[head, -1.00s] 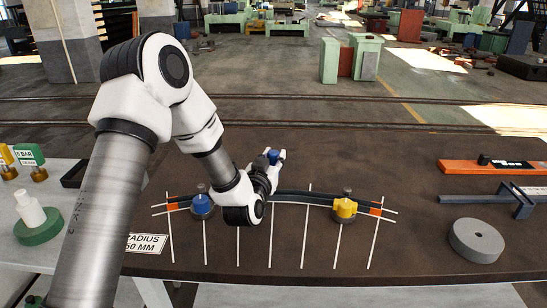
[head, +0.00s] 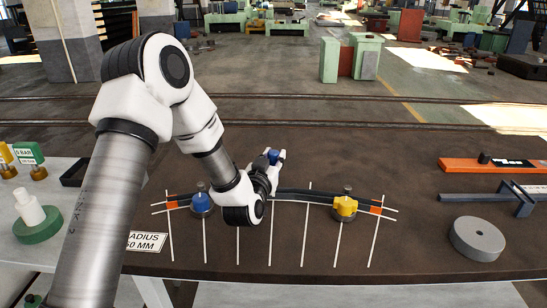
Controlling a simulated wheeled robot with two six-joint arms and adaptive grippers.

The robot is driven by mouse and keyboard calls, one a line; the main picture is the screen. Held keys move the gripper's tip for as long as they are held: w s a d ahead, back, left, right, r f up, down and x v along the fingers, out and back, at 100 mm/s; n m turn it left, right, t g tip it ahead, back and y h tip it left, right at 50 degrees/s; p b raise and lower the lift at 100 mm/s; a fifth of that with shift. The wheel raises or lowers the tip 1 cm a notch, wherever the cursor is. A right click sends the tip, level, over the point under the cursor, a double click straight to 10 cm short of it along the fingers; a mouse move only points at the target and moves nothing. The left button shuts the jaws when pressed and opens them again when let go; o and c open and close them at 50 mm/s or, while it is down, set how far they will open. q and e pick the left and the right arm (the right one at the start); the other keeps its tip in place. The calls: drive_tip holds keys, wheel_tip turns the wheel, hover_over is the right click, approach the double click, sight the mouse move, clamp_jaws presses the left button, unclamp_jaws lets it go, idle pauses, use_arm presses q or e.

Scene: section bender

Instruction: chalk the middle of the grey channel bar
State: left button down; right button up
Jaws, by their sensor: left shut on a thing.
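A dark curved bar (head: 300,194) with orange ends lies across white lines on the brown table, and I cannot tell its section. A blue piece (head: 201,198) sits by its left part and a yellow piece (head: 345,206) by its right part. My left gripper (head: 276,162) is over the far side of the bar, near its middle. It is shut on a small blue thing (head: 273,157), which may be the chalk. My wrist hides part of the bar, and contact with it cannot be told. My right gripper is not in view.
At the right lie a grey bar with a crosspiece (head: 470,198), an orange level-like bar (head: 482,165) and a grey disc (head: 477,239). A radius sign (head: 146,242) lies at the left front. Table behind the bar is clear.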

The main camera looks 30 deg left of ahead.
use_arm(q)
drive_tip(key=shift+r, duration=0.1)
drive_tip(key=shift+r+p, duration=3.5)
drive_tip(key=shift+r, duration=0.95)
drive_tip(key=shift+f, duration=0.1)
